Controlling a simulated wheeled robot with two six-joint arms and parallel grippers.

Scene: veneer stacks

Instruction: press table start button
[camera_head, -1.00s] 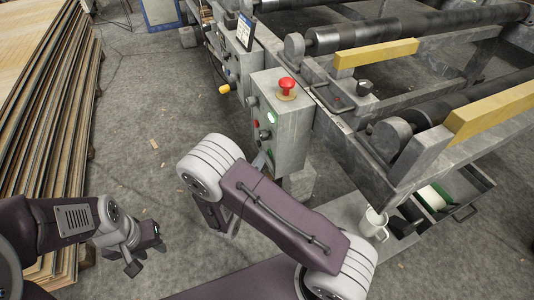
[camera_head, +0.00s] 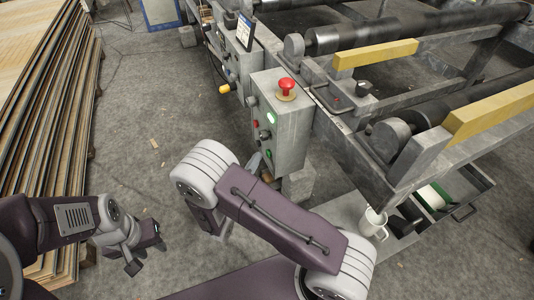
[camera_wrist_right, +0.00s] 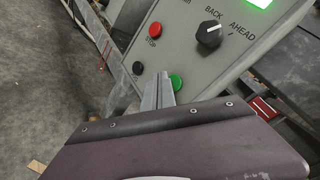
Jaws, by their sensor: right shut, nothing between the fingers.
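The control box (camera_head: 290,130) stands at the corner of the roller table. Its panel carries a green button (camera_wrist_right: 176,82), which also shows in the head view (camera_head: 270,154); any label by it is not readable. A red STOP button (camera_wrist_right: 155,29) and a black BACK/AHEAD knob (camera_wrist_right: 209,36) sit above it. My right gripper (camera_wrist_right: 163,78) is shut and empty, its tips just left of the green button; I cannot tell whether they touch the panel. My forearm partly hides it in the head view. My left gripper (camera_head: 147,257) looks open and empty, low over the floor.
A red mushroom button (camera_head: 287,87) tops the box. A black button (camera_wrist_right: 137,68) lies left of the green one. Veneer stacks (camera_head: 45,130) line the left side.

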